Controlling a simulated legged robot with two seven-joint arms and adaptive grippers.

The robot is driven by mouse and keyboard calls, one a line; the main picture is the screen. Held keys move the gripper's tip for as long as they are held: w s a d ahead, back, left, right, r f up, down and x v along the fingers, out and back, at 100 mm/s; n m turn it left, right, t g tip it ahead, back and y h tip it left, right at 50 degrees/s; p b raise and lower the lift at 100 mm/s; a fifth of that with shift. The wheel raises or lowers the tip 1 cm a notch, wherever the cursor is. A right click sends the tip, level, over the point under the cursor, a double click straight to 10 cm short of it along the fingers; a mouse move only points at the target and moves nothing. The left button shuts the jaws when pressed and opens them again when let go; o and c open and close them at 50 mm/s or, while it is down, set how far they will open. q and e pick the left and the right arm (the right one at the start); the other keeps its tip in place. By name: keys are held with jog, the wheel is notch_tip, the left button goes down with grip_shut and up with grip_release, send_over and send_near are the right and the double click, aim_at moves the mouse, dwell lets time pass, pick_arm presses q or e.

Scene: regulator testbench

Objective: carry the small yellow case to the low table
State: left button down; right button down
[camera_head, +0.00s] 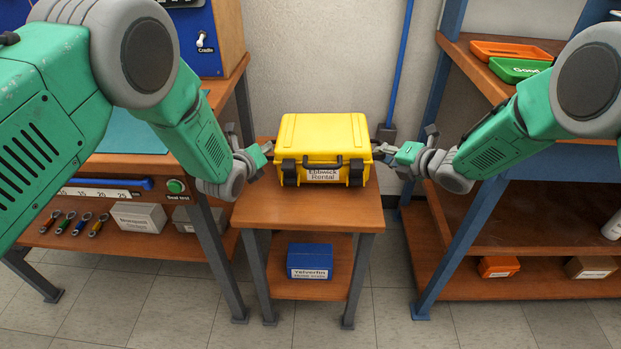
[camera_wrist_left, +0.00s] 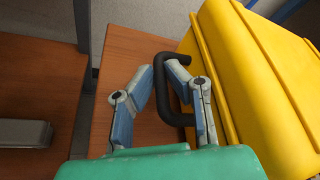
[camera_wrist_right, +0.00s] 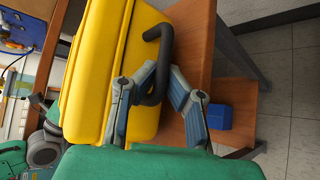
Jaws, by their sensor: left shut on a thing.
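The small yellow case (camera_head: 326,140) is upright on, or just above, a small wooden table (camera_head: 310,215); I cannot tell if it touches. It has black latches and a white label at its front. My left gripper (camera_head: 258,158) is at its left side, shut on a black side handle (camera_wrist_left: 174,106). My right gripper (camera_head: 392,152) is at its right side, with its fingertips close against both sides of the other black handle (camera_wrist_right: 160,65). The case also shows in the left wrist view (camera_wrist_left: 250,75) and the right wrist view (camera_wrist_right: 115,65).
A blue box (camera_head: 310,261) sits on the small table's lower shelf. A workbench (camera_head: 110,165) with tools stands at the left. A shelf rack (camera_head: 470,215) with an orange tray (camera_head: 508,50) and a green tray (camera_head: 520,70) stands at the right. The tiled floor in front is clear.

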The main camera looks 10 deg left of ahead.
pick_arm(q)
jog(key=shift+w+a+f+b, duration=0.1)
jog(key=shift+a+f+b, duration=0.3)
jog(key=shift+f, duration=0.25)
pick_arm(e)
jog(key=shift+w+d+f, duration=0.2)
jog(key=shift+d+f, duration=0.5)
jog(key=shift+f, duration=0.05)
pick_arm(q)
jog(key=c, duration=1.8)
grip_release()
jog(key=shift+a+f, duration=0.1)
jog(key=shift+f, duration=0.05)
jog(key=shift+c, duration=0.2)
pick_arm(e)
jog(key=c, duration=2)
grip_release()
jog(key=shift+s+f, duration=0.1)
pick_arm(q)
jog(key=shift+o, duration=1.3)
pick_arm(e)
jog(key=shift+o, duration=1.4)
jog(key=shift+a, duration=0.2)
jog(key=shift+s+a, duration=0.1)
jog(key=shift+a, duration=0.2)
pick_arm(q)
jog(key=shift+s, duration=0.25)
